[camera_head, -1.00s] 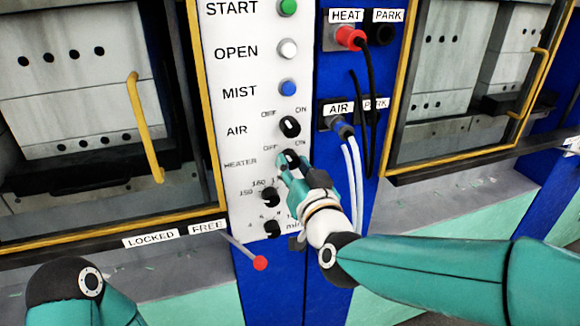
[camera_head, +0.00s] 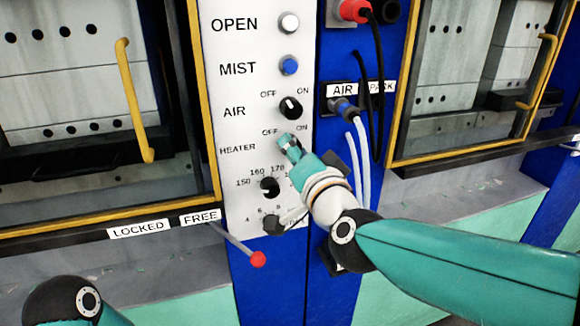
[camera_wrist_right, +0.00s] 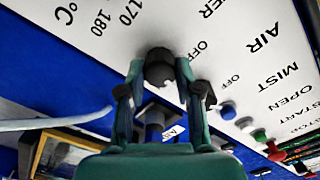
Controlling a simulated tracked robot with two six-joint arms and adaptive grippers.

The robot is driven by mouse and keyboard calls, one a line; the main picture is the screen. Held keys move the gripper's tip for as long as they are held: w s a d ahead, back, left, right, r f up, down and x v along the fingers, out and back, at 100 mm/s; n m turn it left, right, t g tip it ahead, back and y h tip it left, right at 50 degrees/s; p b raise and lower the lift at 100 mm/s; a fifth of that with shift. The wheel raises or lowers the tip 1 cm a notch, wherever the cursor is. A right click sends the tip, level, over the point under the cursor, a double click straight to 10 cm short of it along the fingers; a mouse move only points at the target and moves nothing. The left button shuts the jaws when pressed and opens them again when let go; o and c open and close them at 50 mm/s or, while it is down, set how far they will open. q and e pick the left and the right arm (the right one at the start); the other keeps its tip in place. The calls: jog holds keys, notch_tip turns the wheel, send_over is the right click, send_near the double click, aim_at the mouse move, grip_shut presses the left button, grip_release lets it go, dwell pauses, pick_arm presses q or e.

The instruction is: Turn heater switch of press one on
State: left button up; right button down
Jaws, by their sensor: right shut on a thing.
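The heater switch (camera_wrist_right: 160,67) is a dark round knob on the white control panel (camera_head: 228,200), beside the HEATER label. My right gripper (camera_head: 290,148) is at this knob, its teal fingers covering most of it in the head view. In the right wrist view, the fingers of my right gripper (camera_wrist_right: 163,92) stand on either side of the knob and are shut on it. Whether the knob points to OFF or ON cannot be told. My left gripper is out of view; only a joint of my left arm shows at bottom left.
The AIR switch (camera_head: 290,108) is just above, and the temperature dial (camera_head: 270,187) just below. A red-tipped lever (camera_head: 258,259) sticks out below the panel. A blue air plug (camera_head: 344,108) with hoses and a red heat plug (camera_head: 353,10) are to the right.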

jog(key=shift+f+m+b, duration=0.2)
jog(key=shift+m+b, duration=0.6)
jog(key=shift+m, duration=0.5)
jog(key=shift+f+m+b, duration=0.15)
jog(key=shift+m+b, duration=0.65)
jog(key=shift+m, duration=0.5)
jog(key=c, duration=1.2)
grip_release()
jog(key=o, duration=0.4)
jog(key=shift+d+r, duration=0.1)
jog(key=shift+r, duration=0.05)
jog(key=shift+r, duration=0.1)
